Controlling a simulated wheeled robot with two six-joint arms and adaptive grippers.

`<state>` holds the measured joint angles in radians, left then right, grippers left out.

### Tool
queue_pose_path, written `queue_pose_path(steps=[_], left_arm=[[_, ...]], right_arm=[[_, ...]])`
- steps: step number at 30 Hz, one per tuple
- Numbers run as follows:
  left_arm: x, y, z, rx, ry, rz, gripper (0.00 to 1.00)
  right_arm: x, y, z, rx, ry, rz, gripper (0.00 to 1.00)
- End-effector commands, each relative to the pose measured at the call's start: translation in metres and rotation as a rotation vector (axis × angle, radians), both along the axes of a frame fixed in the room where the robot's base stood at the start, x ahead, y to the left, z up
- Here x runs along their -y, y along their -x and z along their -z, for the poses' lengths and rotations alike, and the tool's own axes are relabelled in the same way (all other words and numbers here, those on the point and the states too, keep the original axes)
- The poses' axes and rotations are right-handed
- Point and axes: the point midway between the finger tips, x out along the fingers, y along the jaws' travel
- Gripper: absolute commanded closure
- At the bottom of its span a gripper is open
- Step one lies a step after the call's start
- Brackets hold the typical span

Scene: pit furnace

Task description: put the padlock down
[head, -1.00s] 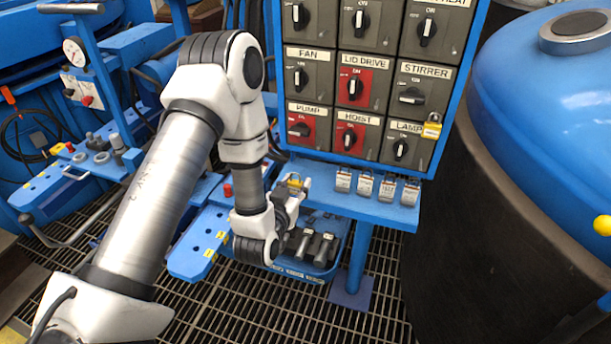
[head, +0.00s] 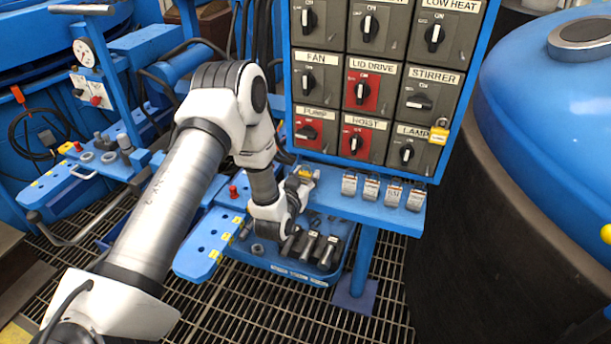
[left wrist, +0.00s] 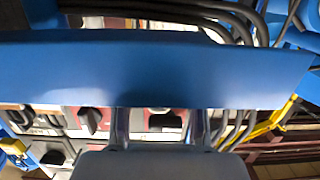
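My left gripper (head: 303,184) is at the left end of the blue shelf under the switch panel. A small yellow padlock (head: 306,172) shows at its fingertips, partly hidden by the hand, and it has moved along with the hand. In the left wrist view the two fingers of my left gripper (left wrist: 160,122) stand apart; a broad blue bar (left wrist: 160,70) crosses in front and hides their tips and what is between them. I cannot see whether the padlock touches the shelf (head: 380,212). My right gripper is out of view.
Several padlocks with white labels (head: 371,188) stand in a row on the shelf, right of the hand. Another yellow padlock (head: 438,133) hangs at the LAMP switch. A blue tool tray (head: 285,266) is below. A large blue-lidded vessel (head: 550,110) stands at the right.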

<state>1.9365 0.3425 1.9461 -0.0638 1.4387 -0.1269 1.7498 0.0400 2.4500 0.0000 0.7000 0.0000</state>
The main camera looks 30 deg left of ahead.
Motion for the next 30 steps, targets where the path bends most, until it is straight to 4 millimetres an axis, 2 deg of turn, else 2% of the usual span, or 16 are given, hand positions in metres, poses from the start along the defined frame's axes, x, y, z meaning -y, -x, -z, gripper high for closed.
queue_pose_path(steps=[9,12,14,17,24,30], left_arm=[[0.000,0.000,-0.001,0.000,0.000,0.000,0.37],[0.000,0.000,-0.007,0.000,0.000,0.000,0.37],[0.002,0.007,-0.004,-0.002,0.000,0.000,0.37],[0.006,0.025,-0.007,-0.002,0.002,-0.001,0.37],[0.021,0.086,-0.016,-0.004,0.003,0.000,0.37],[0.029,0.114,-0.019,-0.010,0.002,0.003,0.37]], right_arm=[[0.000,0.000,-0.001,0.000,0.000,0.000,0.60],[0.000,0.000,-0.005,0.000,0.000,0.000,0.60],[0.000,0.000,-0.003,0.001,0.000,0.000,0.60],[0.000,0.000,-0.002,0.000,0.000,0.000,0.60],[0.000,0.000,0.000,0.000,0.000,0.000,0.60],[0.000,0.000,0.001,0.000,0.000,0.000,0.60]])
